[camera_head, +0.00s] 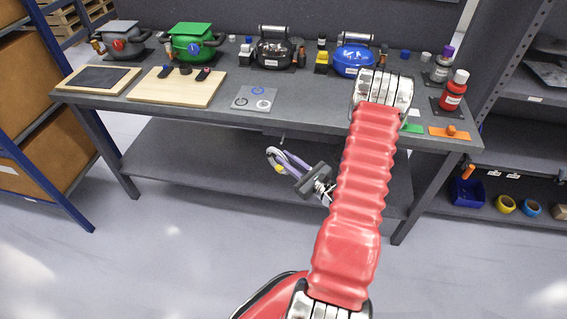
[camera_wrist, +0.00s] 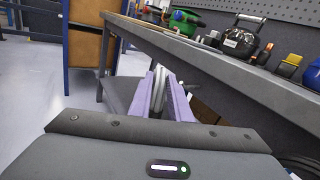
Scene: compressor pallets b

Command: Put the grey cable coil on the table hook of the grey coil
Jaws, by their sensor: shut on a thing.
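My gripper (camera_head: 281,161) is in front of the table, below the level of its top. It is shut on the grey cable coil (camera_head: 271,152), whose pale loop shows at the fingertips. In the wrist view my gripper (camera_wrist: 164,84) has purple fingers on both sides of the grey coil (camera_wrist: 159,88). The coil is held clear of the floor. A small dark peg, perhaps a hook (camera_head: 283,138), shows under the front edge of the table (camera_head: 215,112). I cannot tell whether it is the grey coil's hook, or whether the coil touches it.
A grey plate with ring marks (camera_head: 254,98) lies near the table's front edge. Wooden boards (camera_head: 177,87), a green compressor (camera_head: 192,45), a black one (camera_head: 275,50) and a blue one (camera_head: 353,60) stand on the table. A lower shelf (camera_head: 200,160) lies beneath. The floor in front is clear.

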